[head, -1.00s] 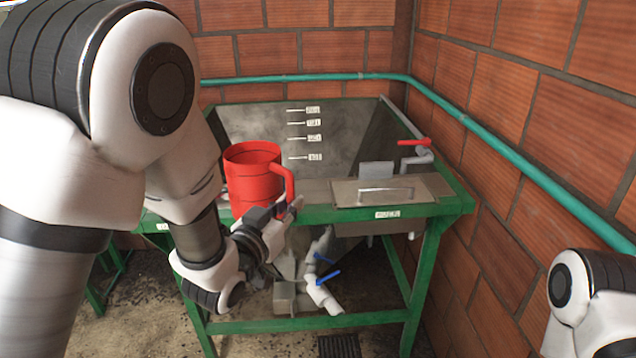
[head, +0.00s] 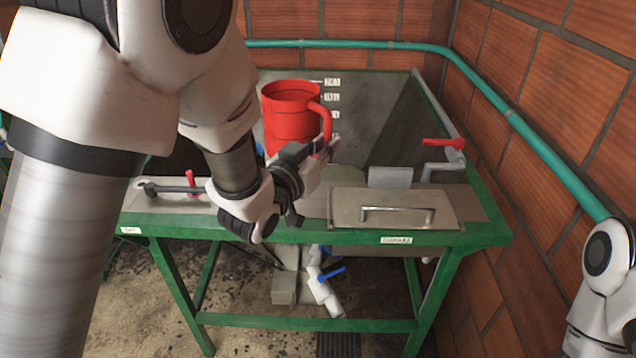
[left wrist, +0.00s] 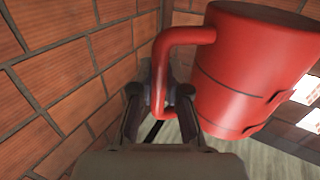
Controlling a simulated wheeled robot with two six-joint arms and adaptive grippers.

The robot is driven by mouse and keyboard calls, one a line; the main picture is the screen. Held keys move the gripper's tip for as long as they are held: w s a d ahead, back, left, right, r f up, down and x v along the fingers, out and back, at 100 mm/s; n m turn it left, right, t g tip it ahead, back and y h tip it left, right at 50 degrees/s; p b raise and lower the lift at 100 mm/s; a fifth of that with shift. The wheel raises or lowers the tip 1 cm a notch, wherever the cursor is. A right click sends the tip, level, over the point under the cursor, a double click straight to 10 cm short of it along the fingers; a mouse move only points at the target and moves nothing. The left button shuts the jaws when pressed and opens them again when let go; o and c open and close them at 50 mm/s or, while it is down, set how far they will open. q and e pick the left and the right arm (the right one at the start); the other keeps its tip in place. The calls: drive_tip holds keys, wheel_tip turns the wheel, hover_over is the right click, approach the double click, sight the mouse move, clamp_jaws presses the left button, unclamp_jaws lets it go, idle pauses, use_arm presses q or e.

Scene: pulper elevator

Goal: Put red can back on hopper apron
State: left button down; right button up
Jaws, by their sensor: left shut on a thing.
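The red can (head: 288,118) is a cylindrical jug with a side handle. It is upright in the head view, in front of the hopper's back wall. My left gripper (head: 322,148) is shut on its handle, which also shows between the fingers in the left wrist view (left wrist: 165,85). The can's body (left wrist: 255,70) lies to the right of the fingers there. The hopper apron (head: 315,203) is the flat metal strip along the front of the green-framed hopper, partly hidden by my left arm. The can's base is hidden, so I cannot tell whether it touches anything. My right gripper is not visible.
A metal lid with a handle (head: 395,209) and a grey block (head: 390,177) occupy the apron's right part. A red-handled valve (head: 443,143) stands at the far right. A lever with a red knob (head: 190,183) lies left. Brick walls close off the back and right.

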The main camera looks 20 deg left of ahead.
use_arm(q)
drive_tip(key=f, duration=0.5)
drive_tip(key=w+f+p, duration=0.1)
drive_tip(key=f, duration=0.3)
drive_tip(key=w+d+f+p, duration=0.1)
drive_tip(key=f, duration=0.4)
drive_tip(key=shift+f, duration=0.3)
drive_tip(key=shift+a+f, duration=0.1)
drive_tip(key=shift+f, duration=0.05)
drive_tip(key=shift+s+a, duration=0.15)
drive_tip(key=shift+s, duration=0.25)
drive_tip(key=shift+b, duration=0.35)
drive_tip(key=c, duration=1.2)
unclamp_jaws()
drive_tip(key=shift+w+f, duration=0.1)
drive_tip(key=shift+w, duration=0.15)
drive_tip(key=shift+o, duration=0.2)
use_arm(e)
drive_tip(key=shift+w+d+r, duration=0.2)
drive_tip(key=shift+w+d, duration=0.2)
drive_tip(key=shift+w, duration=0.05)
use_arm(q)
drive_tip(key=shift+s, duration=0.1)
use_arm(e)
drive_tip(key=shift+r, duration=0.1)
